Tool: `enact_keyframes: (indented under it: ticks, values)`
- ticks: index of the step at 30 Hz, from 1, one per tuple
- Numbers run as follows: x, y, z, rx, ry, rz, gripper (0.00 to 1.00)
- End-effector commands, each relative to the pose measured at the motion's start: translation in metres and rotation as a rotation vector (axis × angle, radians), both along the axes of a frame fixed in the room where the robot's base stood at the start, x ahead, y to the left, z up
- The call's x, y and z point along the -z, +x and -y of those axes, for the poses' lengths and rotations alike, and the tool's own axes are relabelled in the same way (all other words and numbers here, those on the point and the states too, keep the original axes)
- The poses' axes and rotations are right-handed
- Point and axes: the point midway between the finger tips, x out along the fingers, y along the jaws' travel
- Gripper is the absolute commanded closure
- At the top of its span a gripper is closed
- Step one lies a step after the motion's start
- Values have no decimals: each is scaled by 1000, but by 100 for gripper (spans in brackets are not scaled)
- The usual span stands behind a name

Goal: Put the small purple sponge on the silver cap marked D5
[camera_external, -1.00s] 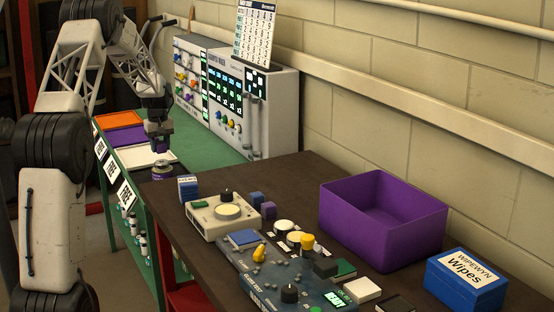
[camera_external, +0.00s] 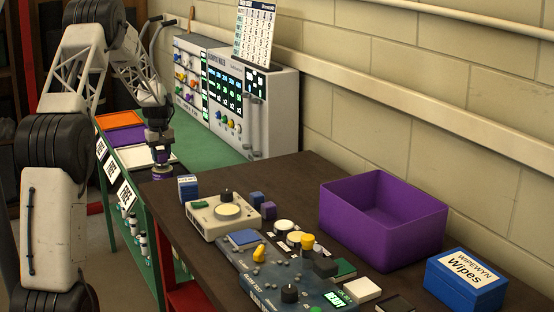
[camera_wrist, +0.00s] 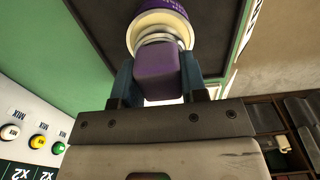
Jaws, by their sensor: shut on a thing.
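My gripper (camera_external: 161,160) is low over a small purple-labelled jar (camera_external: 163,173) near the dark table's far left corner. In the wrist view my gripper (camera_wrist: 158,78) is shut on the small purple sponge (camera_wrist: 156,72), with a blue-grey finger on each side. The jar (camera_wrist: 163,9) shows just beyond the sponge, and its silver cap (camera_wrist: 150,39) is partly covered by it. The sponge appears at or right above the cap; I cannot tell if they touch. No D5 mark can be read.
The dark table (camera_external: 300,170) holds a purple bin (camera_external: 385,245), a blue wipes box (camera_external: 466,282) and a control panel (camera_external: 270,275). A green bench (camera_external: 210,148) lies behind.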

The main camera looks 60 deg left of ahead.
Motion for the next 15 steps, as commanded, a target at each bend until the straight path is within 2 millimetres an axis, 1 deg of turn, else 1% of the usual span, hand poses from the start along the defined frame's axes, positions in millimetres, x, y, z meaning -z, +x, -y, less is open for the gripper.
enact_keyframes:
  ticks: [9, 10, 14, 15]
  values:
    - [3, 0, 0, 0, 0, 0, 83]
    - [3, 0, 0, 0, 0, 0, 56]
    - [3, 0, 0, 0, 0, 0, 36]
    - [3, 0, 0, 0, 0, 0, 35]
